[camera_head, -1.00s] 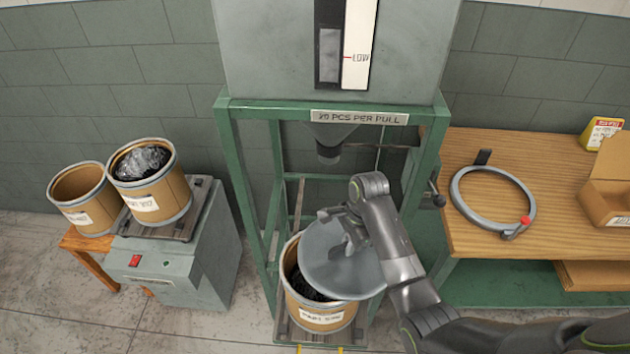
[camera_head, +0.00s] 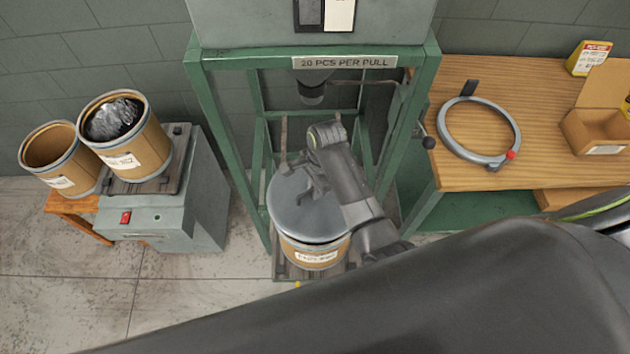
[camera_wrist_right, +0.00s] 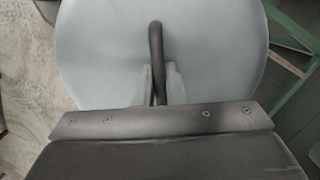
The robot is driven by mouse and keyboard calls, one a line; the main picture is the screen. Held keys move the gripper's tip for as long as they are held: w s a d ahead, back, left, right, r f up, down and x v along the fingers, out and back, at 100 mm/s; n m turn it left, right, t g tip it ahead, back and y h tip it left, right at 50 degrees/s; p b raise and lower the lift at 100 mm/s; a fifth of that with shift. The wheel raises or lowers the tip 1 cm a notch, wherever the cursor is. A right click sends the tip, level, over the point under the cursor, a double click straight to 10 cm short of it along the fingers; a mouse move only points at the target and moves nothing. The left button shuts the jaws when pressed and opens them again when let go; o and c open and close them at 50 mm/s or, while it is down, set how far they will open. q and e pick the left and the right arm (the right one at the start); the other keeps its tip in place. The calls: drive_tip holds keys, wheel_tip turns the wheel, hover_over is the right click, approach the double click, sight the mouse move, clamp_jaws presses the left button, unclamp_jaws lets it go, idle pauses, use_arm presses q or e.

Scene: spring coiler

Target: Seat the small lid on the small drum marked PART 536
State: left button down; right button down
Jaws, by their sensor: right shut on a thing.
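The small lid (camera_head: 290,218) is a grey disc with a dark bar handle (camera_wrist_right: 156,45). My right gripper (camera_head: 313,187) is shut on this handle; its fingers (camera_wrist_right: 160,85) show on both sides of it in the right wrist view. The lid lies over the mouth of a small brown drum (camera_head: 318,255) on the stand under the green frame. A dark gap shows below the lid's front right edge, so it looks slightly tilted or off; I cannot tell where it touches the rim. The drum's label (camera_head: 316,257) is too blurred to read. My left gripper is not in view.
The green frame (camera_head: 212,120) surrounds the drum, with a spout (camera_head: 312,92) above. The wooden bench (camera_head: 520,165) at right carries a clamp ring (camera_head: 446,130) and an open box (camera_head: 597,130).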

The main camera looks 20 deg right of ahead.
drive_tip(key=shift+f, duration=0.55)
drive_tip(key=shift+s+f+b, duration=0.1)
drive_tip(key=shift+f+b, duration=0.25)
drive_tip(key=shift+f, duration=0.05)
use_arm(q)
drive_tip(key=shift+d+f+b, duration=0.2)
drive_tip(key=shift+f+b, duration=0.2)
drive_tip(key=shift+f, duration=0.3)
use_arm(e)
drive_tip(key=shift+f, duration=1.15)
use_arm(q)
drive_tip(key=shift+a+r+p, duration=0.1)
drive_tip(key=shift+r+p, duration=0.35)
use_arm(e)
drive_tip(key=shift+r, duration=0.1)
use_arm(q)
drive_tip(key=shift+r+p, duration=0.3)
drive_tip(key=shift+p, duration=0.05)
use_arm(e)
drive_tip(key=c, duration=0.9)
unclamp_jaws()
drive_tip(key=shift+f, duration=0.2)
drive_tip(key=shift+o, duration=0.2)
